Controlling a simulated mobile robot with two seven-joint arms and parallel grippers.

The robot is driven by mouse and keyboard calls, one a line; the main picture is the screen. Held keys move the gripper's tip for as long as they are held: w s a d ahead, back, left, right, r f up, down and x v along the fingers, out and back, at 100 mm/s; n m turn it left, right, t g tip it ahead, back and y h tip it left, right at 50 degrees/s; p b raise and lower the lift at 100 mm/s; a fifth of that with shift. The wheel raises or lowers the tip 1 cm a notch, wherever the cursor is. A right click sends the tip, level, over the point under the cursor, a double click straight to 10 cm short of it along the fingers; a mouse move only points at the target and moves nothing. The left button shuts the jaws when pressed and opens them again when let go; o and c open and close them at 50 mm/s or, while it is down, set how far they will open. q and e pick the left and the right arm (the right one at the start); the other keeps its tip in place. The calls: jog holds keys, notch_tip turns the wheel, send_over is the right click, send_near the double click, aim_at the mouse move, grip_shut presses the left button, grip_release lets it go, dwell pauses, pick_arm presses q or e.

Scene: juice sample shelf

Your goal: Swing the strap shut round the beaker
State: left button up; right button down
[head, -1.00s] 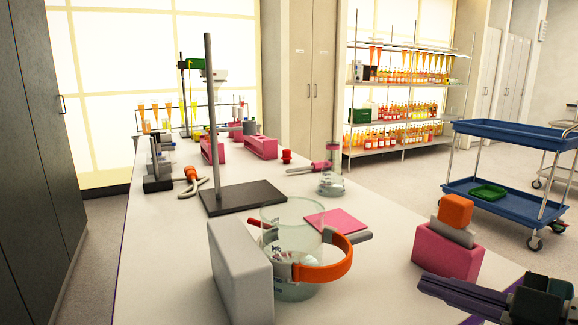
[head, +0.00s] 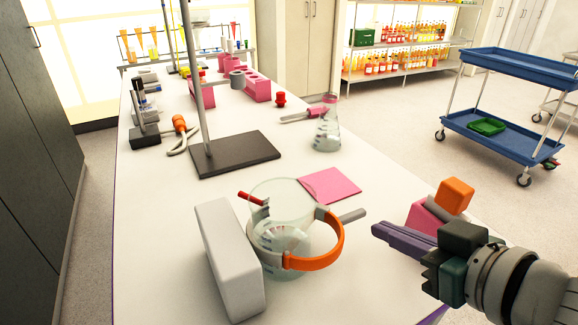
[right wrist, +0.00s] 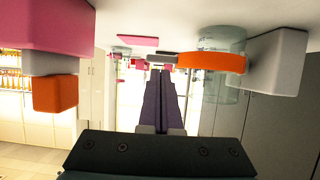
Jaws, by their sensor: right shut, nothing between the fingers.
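The clear glass beaker (head: 288,205) stands on the bench beside a pale grey block (head: 228,258). The orange strap (head: 332,250) with grey end pieces bows out on the beaker's right side; I cannot tell whether its end is fastened. A grey tab sticks out to the right behind it. My right gripper (head: 376,230), with purple fingers, is shut and empty, to the right of the strap and apart from it. In the right wrist view the picture is inverted: the fingers (right wrist: 160,75) show near the strap (right wrist: 210,62) and beaker (right wrist: 222,92). My left gripper is out of view.
A pink block with a grey and orange top (head: 455,194) stands close behind my right gripper. A pink mat (head: 330,185) lies behind the beaker. A black stand base (head: 235,155) with a tall rod and a flask (head: 327,132) stand farther back. Bench in front is clear.

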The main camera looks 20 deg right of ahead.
aim_at(355, 217)
jog(key=shift+x, duration=2.4)
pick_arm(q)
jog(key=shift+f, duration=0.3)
pick_arm(e)
jog(key=shift+w, duration=0.1)
